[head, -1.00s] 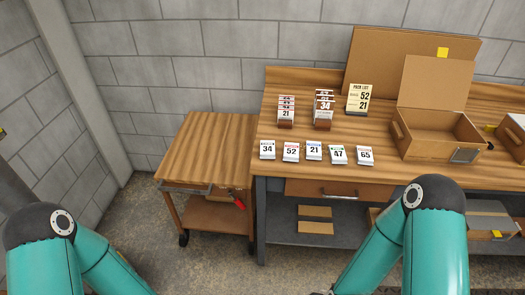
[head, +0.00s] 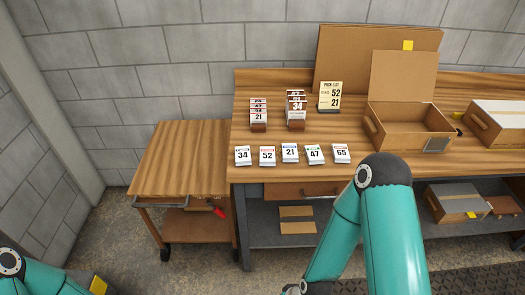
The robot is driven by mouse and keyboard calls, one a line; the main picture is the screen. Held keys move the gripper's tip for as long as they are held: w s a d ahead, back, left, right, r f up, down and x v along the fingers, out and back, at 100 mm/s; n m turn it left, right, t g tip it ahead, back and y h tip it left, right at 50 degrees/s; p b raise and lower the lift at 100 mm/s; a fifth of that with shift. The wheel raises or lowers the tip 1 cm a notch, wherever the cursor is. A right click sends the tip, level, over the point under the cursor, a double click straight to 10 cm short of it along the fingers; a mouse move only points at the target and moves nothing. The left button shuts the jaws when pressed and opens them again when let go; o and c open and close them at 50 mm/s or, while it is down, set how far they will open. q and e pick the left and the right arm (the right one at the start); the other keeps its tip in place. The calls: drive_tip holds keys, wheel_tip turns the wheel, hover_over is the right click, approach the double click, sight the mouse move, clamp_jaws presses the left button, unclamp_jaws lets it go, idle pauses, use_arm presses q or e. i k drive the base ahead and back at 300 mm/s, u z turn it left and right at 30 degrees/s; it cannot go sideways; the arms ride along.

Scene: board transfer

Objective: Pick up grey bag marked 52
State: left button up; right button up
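A small pale bag marked 52 (head: 267,157) with a red mark at its top stands at the front edge of the wooden bench (head: 430,176). It is in a row between the bag marked 34 (head: 242,156) and the bag marked 21 (head: 290,153). The bags marked 47 (head: 315,155) and 65 (head: 341,153) continue the row to the right. A pick list card (head: 330,97) behind shows 52 and 21. My arms enter at the bottom, well short of the bags. Neither gripper's fingers are in view.
Two racks of numbered cards, left (head: 258,116) and right (head: 296,109), stand behind the row. An open cardboard box (head: 390,128) stands at right, near another box (head: 500,121). A lower wooden cart (head: 180,157) with a clear top adjoins the bench's left side.

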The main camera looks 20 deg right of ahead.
sight(267, 156)
drive_tip(key=i, duration=0.85)
